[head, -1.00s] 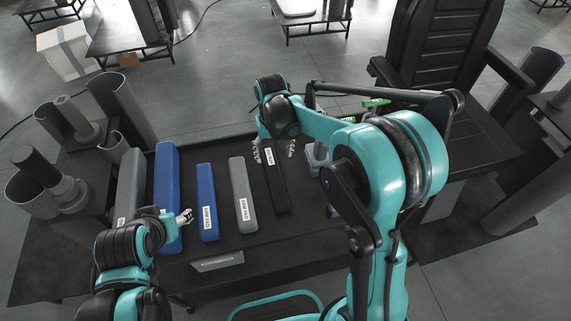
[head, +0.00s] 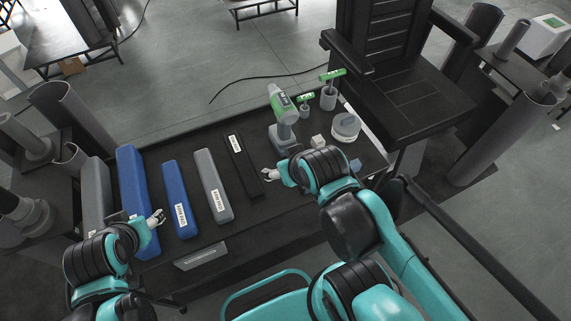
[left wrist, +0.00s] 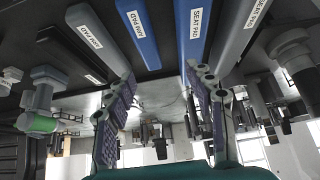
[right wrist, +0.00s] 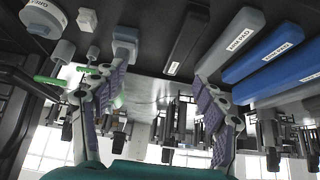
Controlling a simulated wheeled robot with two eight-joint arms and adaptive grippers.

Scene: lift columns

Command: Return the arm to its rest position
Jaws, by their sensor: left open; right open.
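My right gripper (head: 270,174) is open and empty, at the right side of the black pad (head: 243,165), which lies flat on the dark table (head: 215,243). The right wrist view shows its two fingers (right wrist: 157,105) spread with nothing between them. My right arm is bent, with its elbow at the table's front right. My left gripper (head: 159,218) is open and empty, near the table's front left, by the blue pads. The left wrist view shows its fingers (left wrist: 165,100) apart, with nothing between them.
Two blue pads (head: 135,190) (head: 178,190) and two grey pads (head: 212,185) (head: 96,190) lie left of the black pad. A green drill (head: 283,108), T-handled tools (head: 329,90) and a round grey container (head: 346,126) stand at right.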

